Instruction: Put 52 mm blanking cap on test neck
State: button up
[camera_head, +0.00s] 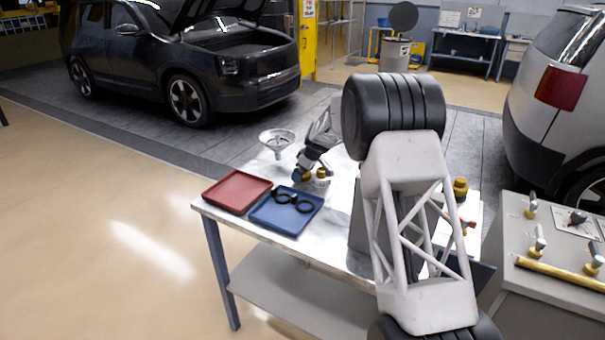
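My gripper (301,175) is small in view, pointing down over the work table (345,225) at the end of my arm. A dark blue piece shows at its fingertips; I cannot tell whether it is a held cap or part of the fingers. Small brass-coloured fittings (321,173) stand right beside and below the fingertips, partly hidden by them. One may be the test neck, but I cannot tell which. Two black rings (305,204) lie in the blue tray (264,219). No 52 mm blanking cap can be identified for certain.
A red tray (232,194) lies left of the blue tray. A white funnel (277,138) stands behind. My arm hides the table's right part, where a brass fitting (460,188) shows. A grey panel (535,262) with valves is at right. Cars stand beyond.

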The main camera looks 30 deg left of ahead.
jog(key=shift+c, duration=0.3)
jog(key=c, duration=0.8)
jog(key=shift+r, duration=0.1)
jog(key=shift+r, duration=4.9)
jog(key=shift+d, duration=0.1)
jog(key=w+d+r+m, duration=0.2)
jog(key=d, duration=0.6)
jog(key=w+d+r+m+t, duration=0.1)
jog(key=w+d+r+m, duration=0.1)
jog(key=d, duration=0.7)
jog(key=w+d+r+m+t, duration=0.1)
jog(key=w+d+r+m, duration=0.1)
jog(key=d, duration=0.6)
jog(key=shift+w+d+r+h, duration=0.3)
jog(key=shift+w+d+r, duration=0.05)
jog(key=shift+w+r, duration=0.1)
